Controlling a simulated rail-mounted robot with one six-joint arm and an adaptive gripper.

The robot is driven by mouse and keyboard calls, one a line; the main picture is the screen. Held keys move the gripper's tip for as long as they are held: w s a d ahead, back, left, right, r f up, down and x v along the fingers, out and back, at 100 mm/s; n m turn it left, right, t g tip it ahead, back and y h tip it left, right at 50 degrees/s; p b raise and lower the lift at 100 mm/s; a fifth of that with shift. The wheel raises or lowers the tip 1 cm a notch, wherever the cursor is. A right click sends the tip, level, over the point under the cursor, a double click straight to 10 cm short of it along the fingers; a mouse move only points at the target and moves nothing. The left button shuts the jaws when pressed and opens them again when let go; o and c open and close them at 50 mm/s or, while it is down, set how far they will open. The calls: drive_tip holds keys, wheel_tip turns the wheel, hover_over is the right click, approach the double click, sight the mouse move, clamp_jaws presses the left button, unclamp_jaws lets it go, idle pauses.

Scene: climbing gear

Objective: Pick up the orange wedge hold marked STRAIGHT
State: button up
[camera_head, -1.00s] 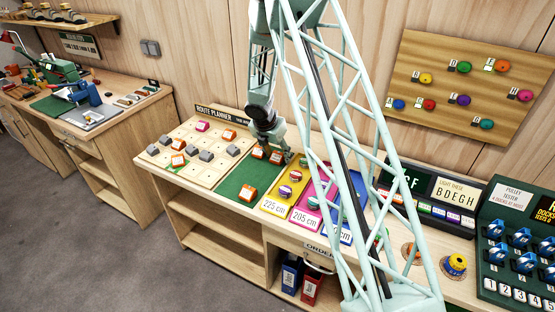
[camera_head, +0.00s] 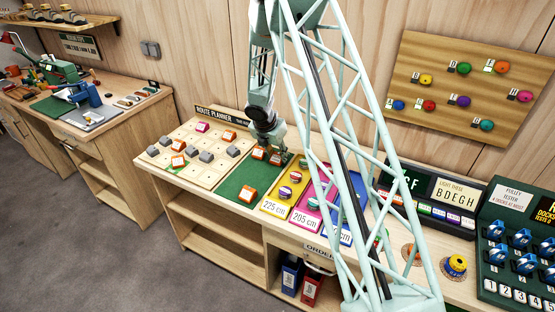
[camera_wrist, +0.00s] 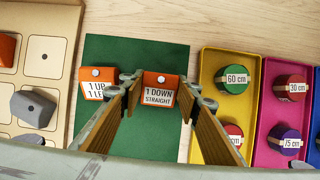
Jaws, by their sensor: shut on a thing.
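I cannot tell whether the hold touches the mat. A second orange hold, marked "1 UP, 1 LE…" (camera_wrist: 95,85), sits just left of my left finger, which partly covers its label.
Another orange hold (camera_head: 247,193) lies at the mat's front. Left is the route planner board (camera_head: 180,178) with grey, orange and pink holds. Right are yellow (camera_wrist: 225,65) and pink (camera_wrist: 270,75) trays with labelled discs. My arm's lattice hides part of the bench.

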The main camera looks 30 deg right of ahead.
sight(279, 156)
drive_tip(key=shift+r, duration=0.1)
drive_tip(key=shift+r+p, duration=0.6)
drive_tip(key=shift+r, duration=1.1)
drive_tip(key=shift+s+a+b, duration=0.35)
drive_tip(key=shift+s+a, duration=0.15)
drive_tip(key=shift+s, duration=0.3)
drive_tip(key=s+a+b, duration=0.1)
drive_tip(key=s+a, duration=0.1)
drive_tip(key=s, duration=0.2)
drive_tip(key=s+a+r+b, duration=0.1)
drive_tip(key=s+a, duration=0.1)
drive_tip(key=s, duration=0.2)
drive_tip(key=s+a+b, duration=0.2)
drive_tip(key=s+a, duration=0.1)
drive_tip(key=s, duration=0.1)
drive_tip(key=shift+s+r, duration=0.1)
drive_tip(key=shift+r, duration=0.1)
drive_tip(key=shift+a, duration=0.1)
